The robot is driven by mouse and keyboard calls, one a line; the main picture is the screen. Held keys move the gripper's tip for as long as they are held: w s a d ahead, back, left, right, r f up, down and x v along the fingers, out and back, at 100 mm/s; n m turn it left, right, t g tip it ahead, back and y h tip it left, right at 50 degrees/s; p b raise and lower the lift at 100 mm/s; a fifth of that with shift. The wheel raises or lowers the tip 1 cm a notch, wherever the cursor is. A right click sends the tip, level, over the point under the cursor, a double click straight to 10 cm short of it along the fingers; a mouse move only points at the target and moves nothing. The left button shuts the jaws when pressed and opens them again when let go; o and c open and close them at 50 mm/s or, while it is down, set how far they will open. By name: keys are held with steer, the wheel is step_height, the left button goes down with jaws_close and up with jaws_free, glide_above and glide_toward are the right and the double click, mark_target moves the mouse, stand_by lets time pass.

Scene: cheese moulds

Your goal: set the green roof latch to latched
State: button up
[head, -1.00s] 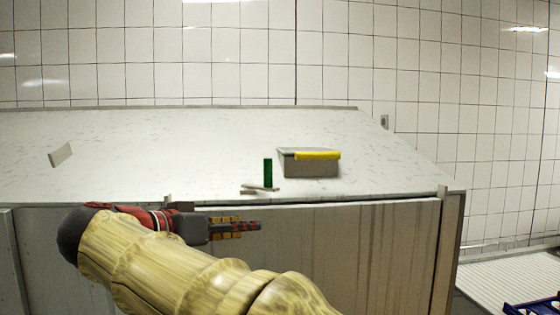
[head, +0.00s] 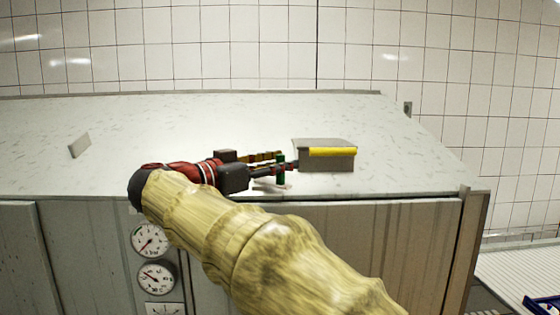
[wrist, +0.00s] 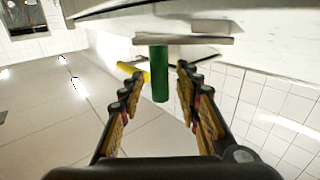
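The green roof latch (head: 281,174) is a short upright green handle near the front edge of the sloping roof. In the head view my gripper (head: 287,164) reaches it from the left and its fingers partly cover it. In the wrist view the green latch (wrist: 160,78) hangs from its pale base plate, as the picture is turned over. There the fingers of my gripper (wrist: 159,76) are spread, with the latch between the tips and visible space on both sides. I cannot tell from the latch which setting it is in.
A small grey plate (head: 79,145) stands far left. Gauges (head: 150,240) sit on the cabinet front below.

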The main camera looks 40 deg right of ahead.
steer(key=shift+d, duration=0.2)
steer(key=shift+a, duration=0.1)
steer(key=shift+c, duration=1.1)
jaws_close()
